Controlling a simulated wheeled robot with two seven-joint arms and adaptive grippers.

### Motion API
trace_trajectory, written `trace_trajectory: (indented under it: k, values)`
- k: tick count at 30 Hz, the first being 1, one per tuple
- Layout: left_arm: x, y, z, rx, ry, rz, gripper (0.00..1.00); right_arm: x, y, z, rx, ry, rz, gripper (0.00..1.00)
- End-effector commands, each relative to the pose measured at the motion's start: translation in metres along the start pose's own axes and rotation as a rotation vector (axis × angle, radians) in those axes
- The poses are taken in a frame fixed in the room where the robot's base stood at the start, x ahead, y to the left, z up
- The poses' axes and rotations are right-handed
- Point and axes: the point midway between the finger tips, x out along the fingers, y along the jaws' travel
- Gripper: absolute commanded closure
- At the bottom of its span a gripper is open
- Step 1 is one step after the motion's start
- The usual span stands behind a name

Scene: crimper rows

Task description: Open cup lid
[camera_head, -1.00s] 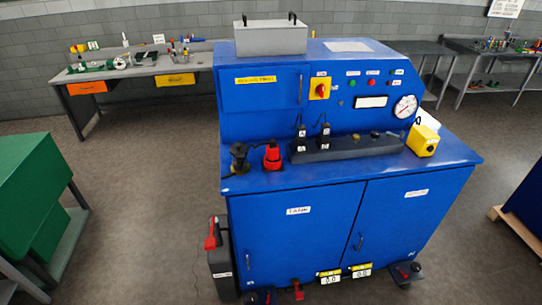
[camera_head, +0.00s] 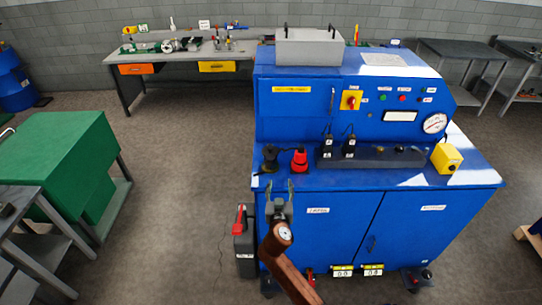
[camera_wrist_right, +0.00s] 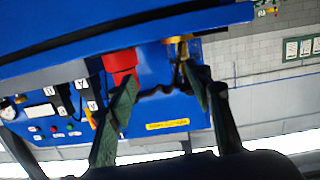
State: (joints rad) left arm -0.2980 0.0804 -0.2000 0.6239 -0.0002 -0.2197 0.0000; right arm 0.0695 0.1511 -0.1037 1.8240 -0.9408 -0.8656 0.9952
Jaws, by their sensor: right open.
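A small dark fitting (camera_head: 269,158), possibly the cup, stands at the left front of the blue machine's top. It is too small to tell its lid from its body. In the right wrist view, which is upside down, a brass-coloured part (camera_wrist_right: 177,46) with a dark curved piece shows near the fingers. My right gripper (camera_head: 279,188) is open and empty, near the top's front edge, just in front of the dark fitting. Its two fingers (camera_wrist_right: 160,80) stand apart in the wrist view, with the machine behind. My left gripper is not in view.
A red fitting (camera_head: 299,161) stands close to the right of the dark one. A dark bar (camera_head: 372,159) with two black handles and a yellow box (camera_head: 446,158) are farther right.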

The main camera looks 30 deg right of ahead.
Motion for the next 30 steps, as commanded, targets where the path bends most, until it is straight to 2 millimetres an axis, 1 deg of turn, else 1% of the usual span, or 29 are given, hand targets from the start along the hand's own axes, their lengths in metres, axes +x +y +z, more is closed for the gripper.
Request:
trace_trajectory:
  k: [1, 3, 6, 10, 18, 21, 25, 30]
  values:
    - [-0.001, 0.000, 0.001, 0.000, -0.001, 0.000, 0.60, 0.005, -0.012, -0.023, 0.018, 0.053, -0.008, 0.54]
    - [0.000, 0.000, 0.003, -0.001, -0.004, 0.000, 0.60, 0.010, -0.025, -0.041, 0.035, 0.105, -0.022, 0.54]
    - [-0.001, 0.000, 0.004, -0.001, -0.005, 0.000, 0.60, 0.015, -0.034, -0.055, 0.045, 0.142, -0.035, 0.54]
    - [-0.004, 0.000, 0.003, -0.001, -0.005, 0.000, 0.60, 0.028, -0.037, -0.060, 0.046, 0.150, -0.039, 0.54]
    - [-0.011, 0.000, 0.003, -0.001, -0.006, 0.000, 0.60, 0.070, -0.039, -0.066, 0.044, 0.148, -0.040, 0.54]
    - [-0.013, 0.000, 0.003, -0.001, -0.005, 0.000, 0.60, 0.081, -0.039, -0.067, 0.045, 0.147, -0.040, 0.54]
    - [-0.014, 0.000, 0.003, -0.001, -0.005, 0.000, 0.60, 0.088, -0.039, -0.067, 0.046, 0.147, -0.040, 0.54]
    - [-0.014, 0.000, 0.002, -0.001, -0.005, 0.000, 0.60, 0.090, -0.039, -0.067, 0.046, 0.146, -0.040, 0.54]
